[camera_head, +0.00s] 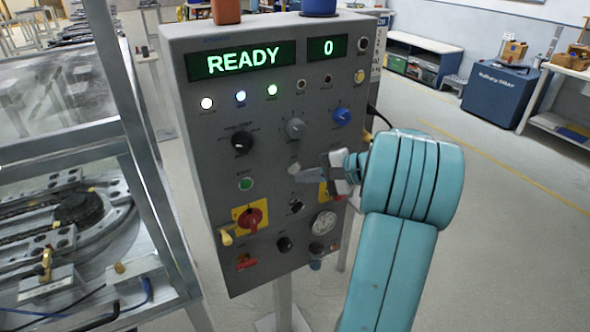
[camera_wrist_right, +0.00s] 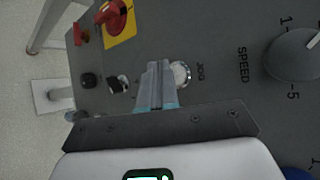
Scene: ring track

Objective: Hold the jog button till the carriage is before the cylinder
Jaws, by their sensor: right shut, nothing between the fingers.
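The jog button (camera_wrist_right: 181,75), a pale round button marked JOG, is on the grey control panel (camera_head: 262,210). In the head view it shows as a small pale button (camera_head: 293,169). My right gripper (camera_head: 302,176) is shut and empty, its fingertips close to the button; I cannot tell whether they touch it. In the right wrist view the fingertips (camera_wrist_right: 156,66) lie just beside the button. The ring track (camera_head: 112,222) is behind a frame at the left. I cannot pick out the carriage or cylinder for sure. My left gripper is not in view.
The panel display (camera_head: 240,60) reads READY and a second display (camera_head: 327,48) reads 0. A red rotary switch (camera_head: 250,220) on a yellow plate and several knobs surround the button. A metal frame post (camera_head: 140,130) stands left of the panel. Open floor lies at the right.

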